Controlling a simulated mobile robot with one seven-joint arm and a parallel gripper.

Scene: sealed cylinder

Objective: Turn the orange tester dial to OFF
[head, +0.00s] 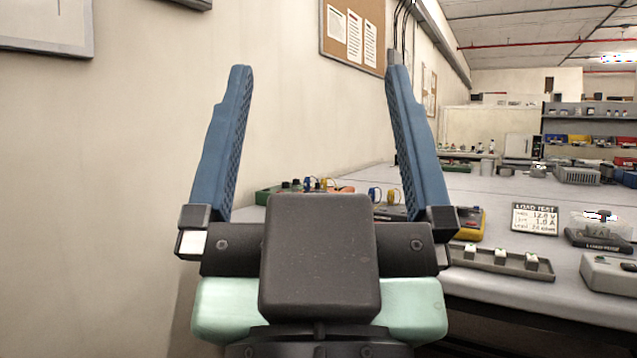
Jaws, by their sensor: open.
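My gripper (316,72) is open and empty, its two blue fingers raised and wide apart in front of the bench. A small orange part (341,189) shows between the fingers, low on the bench beyond my gripper; it may be the orange tester, mostly hidden by my gripper. I cannot make out its dial or setting. A yellow device (470,223) with a dark face is partly hidden behind the right finger's base.
The grey bench (540,283) runs along the wall to the right. On it are a green unit (283,190), yellow and blue plugs, a tray with white pieces (503,262), a LOAD TEST sign (535,218), a dark meter (598,238) and a pale box (608,277).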

